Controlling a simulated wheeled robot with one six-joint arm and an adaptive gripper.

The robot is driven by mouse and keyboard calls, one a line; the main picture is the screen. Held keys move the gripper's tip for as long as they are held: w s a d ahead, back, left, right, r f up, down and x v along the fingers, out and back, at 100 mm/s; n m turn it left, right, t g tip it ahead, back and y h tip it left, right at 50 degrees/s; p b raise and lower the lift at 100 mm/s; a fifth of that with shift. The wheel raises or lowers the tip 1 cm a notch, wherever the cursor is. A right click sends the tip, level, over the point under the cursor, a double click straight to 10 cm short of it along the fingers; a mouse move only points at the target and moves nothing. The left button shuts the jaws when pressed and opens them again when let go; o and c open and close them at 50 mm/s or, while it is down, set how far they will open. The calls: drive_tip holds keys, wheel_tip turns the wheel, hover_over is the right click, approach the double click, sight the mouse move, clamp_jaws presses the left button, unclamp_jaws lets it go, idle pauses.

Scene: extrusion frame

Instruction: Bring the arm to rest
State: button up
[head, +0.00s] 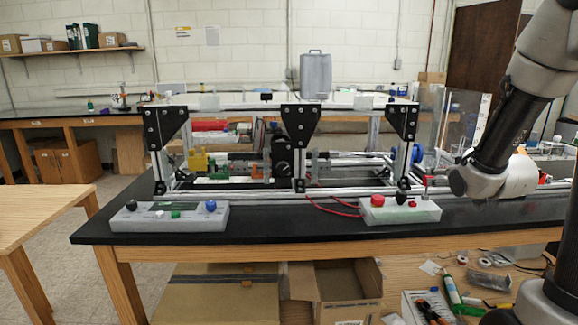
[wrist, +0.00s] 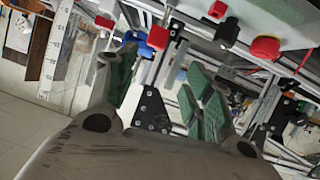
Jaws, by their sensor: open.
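My arm (head: 507,125) comes in from the upper right of the head view and bends down to a joint at the right end of the black bench. My gripper (wrist: 163,92) shows in the wrist view with its two green-padded fingers spread apart and nothing between the pads. The aluminium extrusion frame (head: 235,198) with black corner plates stands on the bench, left of my arm. In the wrist view, a black plate (wrist: 152,108) of the frame appears beyond the gap between the fingers, tilted.
A grey control box (head: 400,212) with a red button sits on the bench's front edge, left of my arm. Another grey box (head: 170,219) sits at the left. A clear panel (head: 437,125) stands behind my arm. Tools and an open cardboard box (head: 335,285) lie below the bench top.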

drive_tip(key=s+a+r+g, duration=0.1)
drive_tip(key=s+a+g, duration=0.1)
drive_tip(key=s, duration=0.8)
drive_tip(key=s+a+r+g, duration=0.2)
drive_tip(key=s+a+g, duration=0.1)
drive_tip(key=s, duration=0.7)
drive_tip(key=s+a+r+g, duration=0.1)
drive_tip(key=s+a+g, duration=0.2)
drive_tip(key=s, duration=0.7)
drive_tip(key=shift+s+a+r+m+g+y, duration=0.15)
drive_tip(key=shift+s+r+m+g+y, duration=0.2)
drive_tip(key=shift+g, duration=0.35)
drive_tip(key=shift+w, duration=0.15)
